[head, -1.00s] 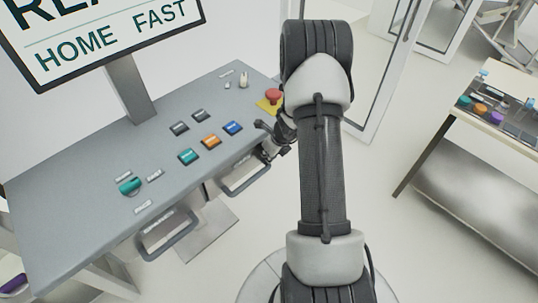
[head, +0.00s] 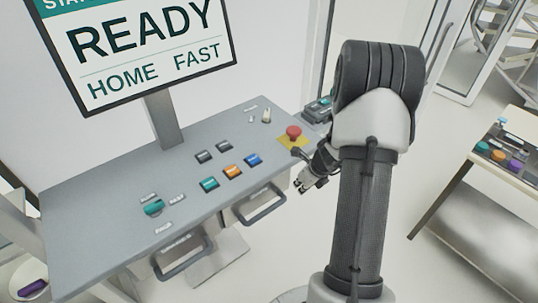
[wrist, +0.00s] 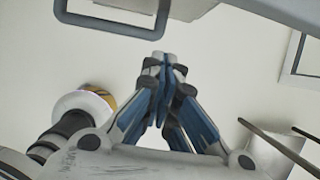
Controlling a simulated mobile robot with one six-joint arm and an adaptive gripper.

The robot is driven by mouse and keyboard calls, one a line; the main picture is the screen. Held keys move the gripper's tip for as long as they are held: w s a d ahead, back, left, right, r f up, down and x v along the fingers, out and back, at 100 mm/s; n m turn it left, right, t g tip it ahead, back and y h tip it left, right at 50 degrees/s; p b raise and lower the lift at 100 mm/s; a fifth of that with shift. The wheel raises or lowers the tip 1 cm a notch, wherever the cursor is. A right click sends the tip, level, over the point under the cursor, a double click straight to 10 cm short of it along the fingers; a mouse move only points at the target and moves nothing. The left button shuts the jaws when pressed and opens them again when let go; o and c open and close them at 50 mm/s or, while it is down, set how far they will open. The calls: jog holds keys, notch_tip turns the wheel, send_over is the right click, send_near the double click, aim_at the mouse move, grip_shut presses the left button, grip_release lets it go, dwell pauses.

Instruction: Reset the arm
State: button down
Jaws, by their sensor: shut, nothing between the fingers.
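My gripper (wrist: 160,62) is shut and empty in the wrist view, its blue-padded fingers together over the pale floor. In the head view my gripper (head: 308,186) hangs just off the front right edge of the grey console (head: 110,190), beside my arm. The console carries blue, orange and teal buttons, two dark ones, a teal rotary knob (head: 154,207) and a red emergency button (head: 293,132) on a yellow plate. A screen (head: 140,45) above it reads READY, HOME and FAST. The gripper touches none of the controls.
Two drawer-type handles (head: 262,208) stick out from the console's front; a grey handle (wrist: 112,22) shows at the top of the wrist view. A side table (head: 495,172) with coloured items stands at the right. Open floor lies between it and the console.

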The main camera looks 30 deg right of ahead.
jog(key=s+a+r+n+y+b, duration=0.15)
jog(key=a+r+n+b, duration=0.25)
jog(key=a+r+n, duration=1.5)
jog(key=s+a+r+n+h+b, duration=0.1)
jog(key=s+a+n, duration=0.3)
jog(key=s+n, duration=0.4)
jog(key=s+a+r+n+h+b, duration=0.1)
jog(key=s+a+n+b, duration=0.1)
jog(key=s+a+n, duration=0.3)
jog(key=s+n, duration=0.3)
jog(key=s, duration=0.1)
jog(key=shift+s+r, duration=0.35)
jog(key=shift+r, duration=0.05)
